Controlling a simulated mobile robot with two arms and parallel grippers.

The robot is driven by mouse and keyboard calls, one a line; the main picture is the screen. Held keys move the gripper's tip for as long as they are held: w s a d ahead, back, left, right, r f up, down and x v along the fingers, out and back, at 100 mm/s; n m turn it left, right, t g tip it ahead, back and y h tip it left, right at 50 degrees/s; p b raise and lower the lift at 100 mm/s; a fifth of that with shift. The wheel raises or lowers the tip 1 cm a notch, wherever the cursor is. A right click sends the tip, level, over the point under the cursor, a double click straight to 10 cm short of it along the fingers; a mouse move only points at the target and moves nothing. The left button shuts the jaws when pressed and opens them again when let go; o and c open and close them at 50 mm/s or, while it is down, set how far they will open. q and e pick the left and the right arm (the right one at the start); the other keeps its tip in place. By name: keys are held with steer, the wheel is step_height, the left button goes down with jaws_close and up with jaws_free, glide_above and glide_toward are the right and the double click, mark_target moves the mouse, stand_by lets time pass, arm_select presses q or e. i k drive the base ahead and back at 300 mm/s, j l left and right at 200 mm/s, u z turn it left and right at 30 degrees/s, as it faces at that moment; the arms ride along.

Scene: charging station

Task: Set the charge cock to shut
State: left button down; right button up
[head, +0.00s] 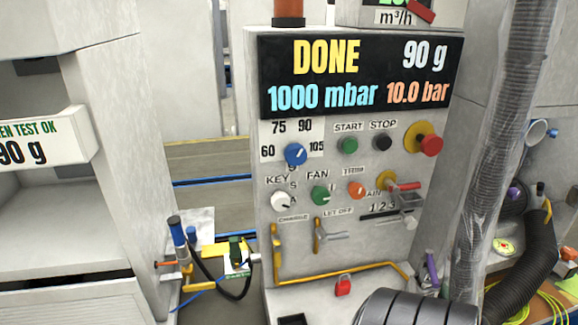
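The charge cock (277,240) is at the lower left of the grey panel, by the label CHARGE. A yellow lever or pipe part there stands roughly vertical; at this size I cannot tell its exact handle position. Just right of it is the let-off cock (320,236), a brass body with a grey lever pointing right, under the label LET OFF. A yellow pipe (340,271) runs along the panel below both. The display (360,75) reads DONE, 90 g, 1000 mbar and 10.0 bar. Neither of my grippers is in view.
Above the cocks are a blue knob (295,154), white key switch (282,201), green fan knob (320,195) and orange knob (356,189). A red padlock (343,285) is below. A translucent hose (500,130) hangs at right. A dark ribbed cylinder (410,308) fills the bottom right.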

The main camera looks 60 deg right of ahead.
mark_target(276, 244)
steer(key=z, duration=1.7)
